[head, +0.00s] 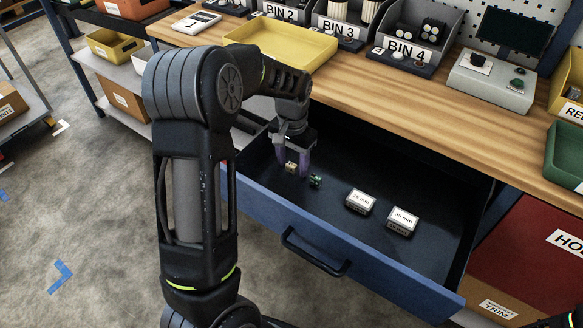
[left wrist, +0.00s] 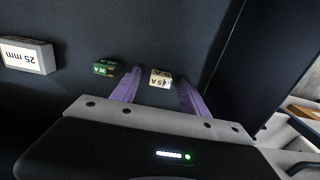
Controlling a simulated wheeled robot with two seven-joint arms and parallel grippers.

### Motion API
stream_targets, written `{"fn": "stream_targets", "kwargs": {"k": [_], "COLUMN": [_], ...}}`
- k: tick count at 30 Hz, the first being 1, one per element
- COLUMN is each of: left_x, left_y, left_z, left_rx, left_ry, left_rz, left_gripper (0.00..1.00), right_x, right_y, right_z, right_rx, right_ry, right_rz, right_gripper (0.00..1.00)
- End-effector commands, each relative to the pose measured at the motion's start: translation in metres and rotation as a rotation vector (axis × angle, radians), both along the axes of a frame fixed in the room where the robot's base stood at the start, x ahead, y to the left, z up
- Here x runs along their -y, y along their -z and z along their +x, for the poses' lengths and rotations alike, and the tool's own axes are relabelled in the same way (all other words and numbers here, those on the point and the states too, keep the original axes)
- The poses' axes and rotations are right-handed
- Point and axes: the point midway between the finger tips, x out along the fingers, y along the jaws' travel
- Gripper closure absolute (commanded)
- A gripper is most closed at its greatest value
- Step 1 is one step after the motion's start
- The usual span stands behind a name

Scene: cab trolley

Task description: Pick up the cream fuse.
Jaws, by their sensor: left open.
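The cream fuse (head: 291,167) lies on the floor of the open drawer (head: 330,222), near its left end. In the left wrist view the cream fuse (left wrist: 160,78) has dark lettering and shows between the tips of two purple fingers. My left gripper (head: 294,172) reaches down into the drawer, with its fingers apart around the fuse's place. Whether a finger touches the fuse I cannot tell. A green fuse (head: 315,181) lies just right of the gripper; it also shows in the left wrist view (left wrist: 107,67), outside the left finger. My right gripper is not seen.
Two white-topped boxes, one marked 25 mm (head: 360,201) and one marked 35 mm (head: 403,221), lie farther right in the drawer. The drawer's blue front (head: 290,235) and the wooden worktop (head: 440,115) bound the space. A yellow tray (head: 290,42) sits on the worktop.

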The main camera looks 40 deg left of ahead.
Motion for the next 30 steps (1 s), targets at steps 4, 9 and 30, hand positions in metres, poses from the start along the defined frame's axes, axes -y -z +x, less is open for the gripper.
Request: {"fn": "stream_targets", "kwargs": {"k": [4,9,30], "left_x": [0.0001,0.0001,0.0001], "left_y": [0.0054,0.005,0.0047], "left_z": [-0.0002,-0.0001,0.0001], "left_rx": [0.0,0.0,0.001], "left_ry": [0.0,0.0,0.0], "left_rz": [0.0,0.0,0.0], "left_gripper": [0.47,0.47,0.76], "right_x": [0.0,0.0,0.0], "right_y": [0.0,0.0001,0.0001], "right_z": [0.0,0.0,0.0], "right_rx": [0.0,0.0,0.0], "right_ry": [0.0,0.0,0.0], "right_rz": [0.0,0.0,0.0], "right_gripper": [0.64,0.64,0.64]}}
